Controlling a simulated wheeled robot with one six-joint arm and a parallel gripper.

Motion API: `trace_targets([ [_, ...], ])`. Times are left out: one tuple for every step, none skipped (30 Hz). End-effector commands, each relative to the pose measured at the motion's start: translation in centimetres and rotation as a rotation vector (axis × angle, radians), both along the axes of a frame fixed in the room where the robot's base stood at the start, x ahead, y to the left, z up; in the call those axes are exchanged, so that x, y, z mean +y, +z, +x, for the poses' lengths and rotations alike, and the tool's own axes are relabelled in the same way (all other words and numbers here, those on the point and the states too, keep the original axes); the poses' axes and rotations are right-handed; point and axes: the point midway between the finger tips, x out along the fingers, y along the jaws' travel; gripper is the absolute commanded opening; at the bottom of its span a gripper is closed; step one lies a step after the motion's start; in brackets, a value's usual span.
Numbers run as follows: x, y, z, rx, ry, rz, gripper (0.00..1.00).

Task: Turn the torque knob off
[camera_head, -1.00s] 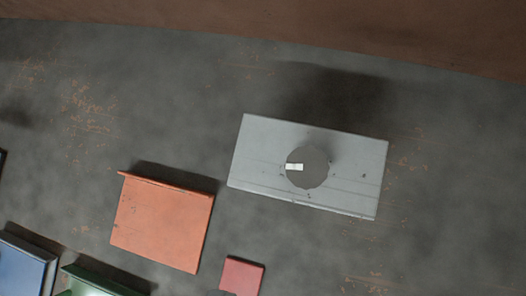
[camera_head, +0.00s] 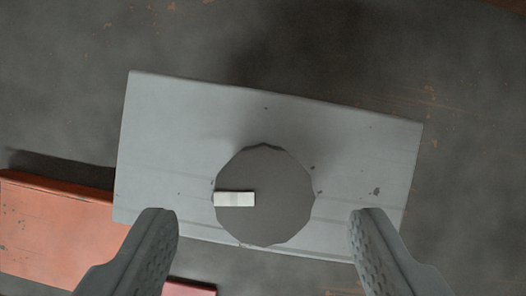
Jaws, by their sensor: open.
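The torque knob (camera_head: 280,205) is a dark grey, many-sided disc on a light grey box (camera_head: 165,130). A white marker (camera_head: 234,199) on the knob points to the left in the picture. My gripper (camera_head: 263,212) is open, with one finger on each side of the knob. Both fingertips are apart from the knob in the picture, with the box surface showing between. I cannot tell how far above the knob the fingertips are.
An orange block (camera_head: 50,225) lies to the left of the box, partly behind my left finger. A small red piece (camera_head: 192,289) shows at the bottom edge. The dark, worn bench top (camera_head: 60,90) is bare above and to the right of the box.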

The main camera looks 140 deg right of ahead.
Motion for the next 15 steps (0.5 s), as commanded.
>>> trace_targets([
  [0.2, -0.7, 0.2, 0.001, 0.0, -0.001, 0.61],
  [0.2, -1.1, 0.3, 0.001, 0.0, -0.001, 0.61],
  [0.3, -1.5, 0.4, 0.001, 0.0, -0.001, 0.61],
  [0.4, -1.7, 0.5, 0.001, 0.0, -0.001, 0.61],
  [0.5, -2.0, 0.6, 0.0, 0.0, 0.0, 0.61],
  [0.6, -2.2, 0.7, 0.0, 0.0, 0.0, 0.61],
  [0.6, -2.4, 0.8, -0.001, 0.0, 0.001, 0.61],
  [0.7, -2.5, 0.8, 0.0, 0.0, 0.0, 0.61],
  [0.7, -2.7, 0.9, 0.0, 0.0, 0.0, 0.61],
  [0.7, -2.8, 0.9, 0.0, 0.0, 0.0, 0.61],
  [0.7, -2.9, 0.9, 0.0, 0.0, 0.0, 0.61],
  [0.7, -2.9, 0.9, 0.0, 0.0, 0.0, 0.61],
  [0.7, -2.9, 0.9, 0.0, 0.0, 0.0, 0.61],
  [0.7, -2.9, 0.9, 0.0, 0.0, 0.0, 0.61],
  [0.7, -2.9, 0.9, 0.0, 0.0, 0.0, 0.61],
])
